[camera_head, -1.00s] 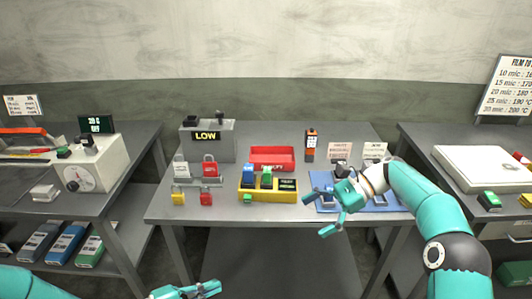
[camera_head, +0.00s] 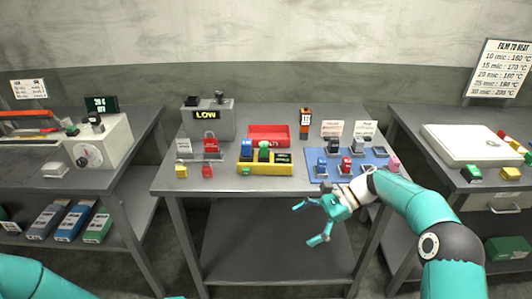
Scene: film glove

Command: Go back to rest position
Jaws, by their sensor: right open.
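My right gripper (camera_head: 318,221) is open and empty. It hangs in front of the middle table's front edge, at the right, and its arm comes in from the right. Of my left arm only a teal part (camera_head: 35,280) shows at the lower left, with a small teal tip at the bottom edge. I cannot tell the left gripper's jaws. The middle table (camera_head: 215,184) holds a blue mat (camera_head: 318,178) with several small coloured items, just behind my right gripper and apart from it.
A yellow tray (camera_head: 265,168), a red bin (camera_head: 268,132), a grey box marked LOW (camera_head: 208,124) and several padlocks stand on the middle table. Side tables carry a dial machine (camera_head: 98,142) at left and a white scale (camera_head: 468,146) at right. The floor ahead is clear under the shelf.

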